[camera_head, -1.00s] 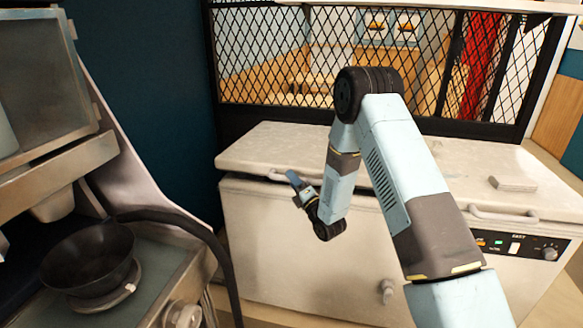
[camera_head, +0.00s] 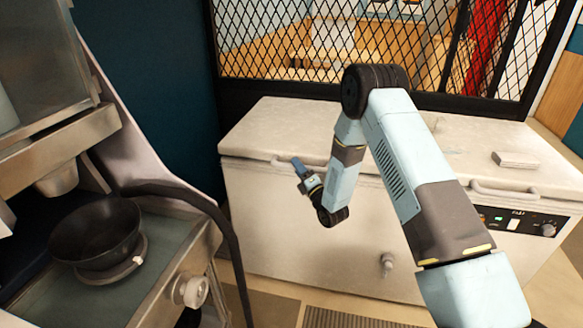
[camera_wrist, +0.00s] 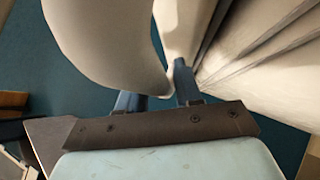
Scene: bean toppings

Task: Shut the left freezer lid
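The white chest freezer (camera_head: 300,225) stands in front of a mesh screen. Its left lid (camera_head: 285,120) looks flat and down on the body, though my arm hides part of its right side and I cannot tell whether it is fully seated. The left lid's handle (camera_head: 281,161) is at its front edge. My gripper (camera_head: 296,164) is just right of that handle, at the front edge of the lid. In the wrist view my gripper's two blue fingers (camera_wrist: 158,90) stand apart with a gap. A pale curved surface fills the view before the left finger; contact is unclear.
The right lid (camera_head: 465,145) carries a small white block (camera_head: 516,160) and has its own handle (camera_head: 503,190). A control panel (camera_head: 520,222) is below it. At left, a machine holds a dark bowl (camera_head: 95,230), with a black hose (camera_head: 215,220) toward the freezer. Floor shows in front.

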